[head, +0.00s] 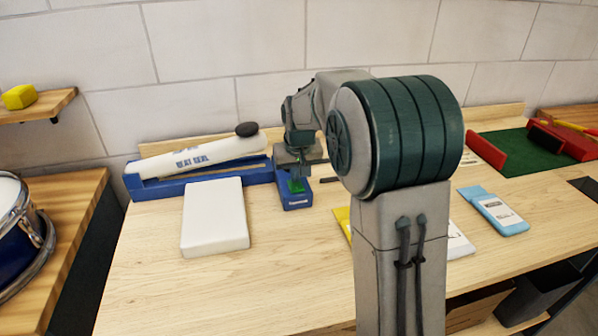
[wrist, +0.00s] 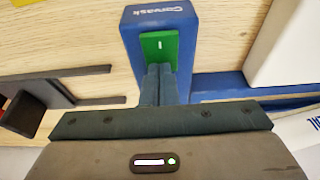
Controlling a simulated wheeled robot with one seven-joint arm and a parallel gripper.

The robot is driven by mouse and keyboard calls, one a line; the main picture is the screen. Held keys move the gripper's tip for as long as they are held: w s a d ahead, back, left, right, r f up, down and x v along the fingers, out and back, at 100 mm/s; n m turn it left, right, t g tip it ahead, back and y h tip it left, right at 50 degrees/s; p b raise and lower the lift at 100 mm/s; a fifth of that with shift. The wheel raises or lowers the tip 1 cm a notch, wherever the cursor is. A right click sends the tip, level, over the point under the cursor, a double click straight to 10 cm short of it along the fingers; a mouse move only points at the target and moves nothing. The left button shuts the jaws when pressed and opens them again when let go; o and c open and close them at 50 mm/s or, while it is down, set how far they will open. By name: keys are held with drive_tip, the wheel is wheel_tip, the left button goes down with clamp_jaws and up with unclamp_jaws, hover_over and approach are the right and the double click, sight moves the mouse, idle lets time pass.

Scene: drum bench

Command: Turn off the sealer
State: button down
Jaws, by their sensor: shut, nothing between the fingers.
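The sealer (head: 165,191) has a blue base and a white arm marked "HEAT SEAL" with a black knob; it stands at the back left of the bench. Its blue switch box (head: 296,203) juts forward at its right end and carries a green rocker switch (wrist: 158,46) with a white line mark on its far half. My gripper (head: 296,176) is shut and empty, pointing down over the switch. In the wrist view its closed fingertips (wrist: 159,68) overlap the near part of the green rocker and hide it; I cannot tell whether they touch.
A white slab (head: 214,220) lies left of the switch box, in front of the sealer. A light blue packet (head: 493,211) lies to the right. A green mat (head: 515,150) with red blocks is at the back right. The bench front left is clear.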

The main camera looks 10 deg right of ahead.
sight(298, 188)
drive_tip(key=shift+s+r, duration=0.1)
drive_tip(key=shift+s, duration=0.7)
drive_tip(key=shift+w+r+p, duration=0.1)
drive_tip(key=shift+r+p, duration=0.2)
drive_tip(key=shift+r, duration=0.35)
wheel_tip(298, 188, up, 13)
drive_tip(key=p, duration=0.2)
drive_tip(key=shift+s+f, duration=0.15)
drive_tip(key=shift+s, duration=0.2)
